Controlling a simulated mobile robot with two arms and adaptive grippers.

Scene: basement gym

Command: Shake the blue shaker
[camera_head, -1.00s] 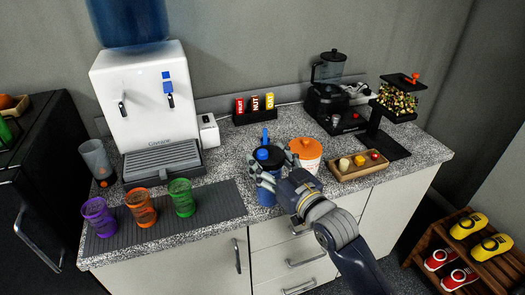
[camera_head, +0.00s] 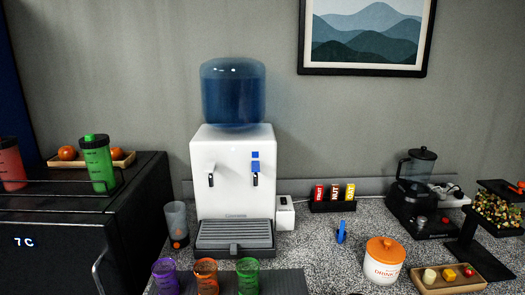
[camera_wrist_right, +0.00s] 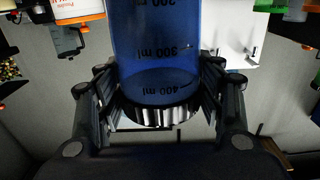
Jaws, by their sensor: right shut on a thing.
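The blue shaker (camera_wrist_right: 155,42) is see-through with dark ml marks and fills the upper middle of the right wrist view. My right gripper (camera_wrist_right: 160,95) has a finger on each side of it and is shut on it, near a shiny ribbed band at its lower end in the picture. The rest of the shaker is cut off by the frame's top edge. In the head view neither the shaker nor either gripper can be made out. My left gripper is in no view.
The counter holds a water dispenser (camera_head: 234,165), an orange-lidded jar (camera_head: 384,261), a blue clip-like item (camera_head: 341,232), a coffee maker (camera_head: 415,195), a wooden tray (camera_head: 470,284) and coloured cups (camera_head: 206,276). A black fridge (camera_head: 60,235) with bottles stands left.

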